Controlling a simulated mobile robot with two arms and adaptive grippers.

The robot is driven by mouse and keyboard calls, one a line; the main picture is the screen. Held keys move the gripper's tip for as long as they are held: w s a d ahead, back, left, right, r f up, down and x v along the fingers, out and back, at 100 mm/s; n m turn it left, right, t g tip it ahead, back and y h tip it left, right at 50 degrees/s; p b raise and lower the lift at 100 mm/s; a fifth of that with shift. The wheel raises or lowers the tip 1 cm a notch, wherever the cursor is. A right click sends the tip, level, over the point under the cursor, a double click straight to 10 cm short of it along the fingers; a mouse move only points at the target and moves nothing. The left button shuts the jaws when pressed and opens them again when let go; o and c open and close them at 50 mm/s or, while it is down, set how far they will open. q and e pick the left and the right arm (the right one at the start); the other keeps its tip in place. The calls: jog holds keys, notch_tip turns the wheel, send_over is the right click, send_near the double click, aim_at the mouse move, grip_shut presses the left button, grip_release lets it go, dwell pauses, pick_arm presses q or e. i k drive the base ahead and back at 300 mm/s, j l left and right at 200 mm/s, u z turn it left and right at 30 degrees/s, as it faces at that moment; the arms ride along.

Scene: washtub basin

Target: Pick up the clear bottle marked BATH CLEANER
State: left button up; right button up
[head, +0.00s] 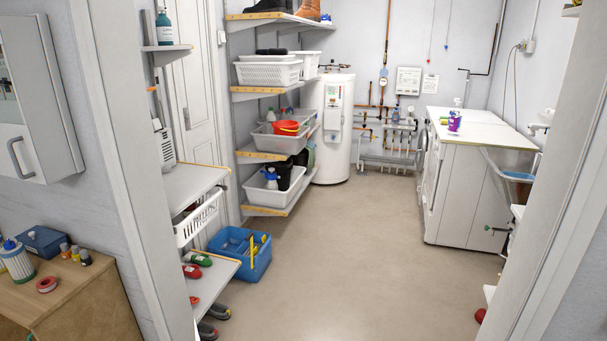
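I cannot make out a bottle with a readable BATH CLEANER label. A small white-topped bottle (457,102) stands at the back of the white appliance top. The washtub basin (518,176) is partly seen at the right, behind the door frame; most of its inside is hidden. Neither gripper is in view.
A doorway frames the room, with its right jamb (565,180) close by. The middle floor (340,250) is clear. A blue crate (243,255) stands on the floor at left. White washing appliances (465,200) stand at right; a purple-and-white container (454,122) is on top.

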aim_at(457, 118)
jog(key=i+j+z, duration=0.15)
jog(key=i, duration=0.6)
jog(key=i+j+z, duration=0.15)
jog(key=i, duration=0.6)
jog(key=i+z, duration=0.45)
jog(key=i, duration=2.2)
jog(key=i+j+z, duration=0.1)
jog(key=i+z, duration=0.2)
jog(key=i, duration=0.25)
jog(key=i+j+z, duration=0.35)
jog(key=i, duration=0.2)
jog(key=i+j+z, duration=0.3)
jog(key=i, duration=0.2)
